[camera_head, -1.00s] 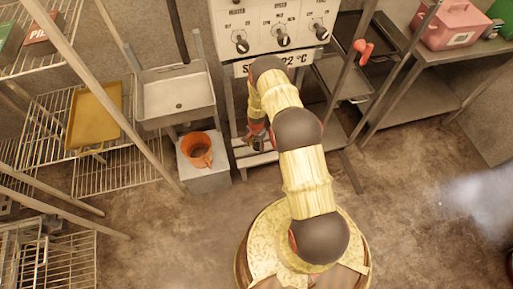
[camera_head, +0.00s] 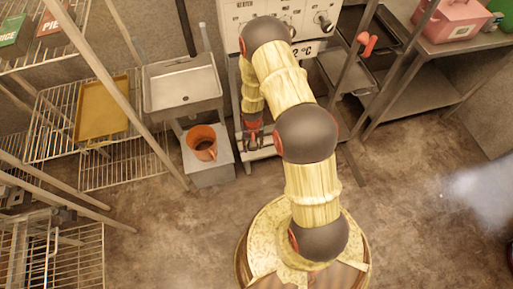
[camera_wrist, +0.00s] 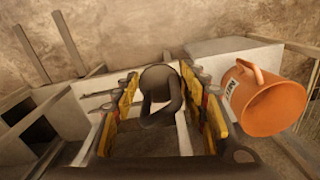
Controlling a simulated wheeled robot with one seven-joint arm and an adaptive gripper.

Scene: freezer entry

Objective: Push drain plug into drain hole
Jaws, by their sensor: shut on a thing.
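The drain plug (camera_wrist: 160,92) is a dark grey round piece with a loop handle, seen in the wrist view between the fingers of my gripper (camera_wrist: 160,105). My gripper is shut on it. In the head view my gripper (camera_head: 253,143) hangs low in front of the white machine, right of the orange mug, and the plug cannot be made out there. The steel sink (camera_head: 160,95) stands left of my gripper, and its small dark drain hole (camera_head: 185,98) shows in the basin floor. My gripper is apart from the sink and lower than its basin.
Wire shelves with a yellow tray (camera_head: 102,108) are at left. A slanting post (camera_head: 125,96) stands left of the sink.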

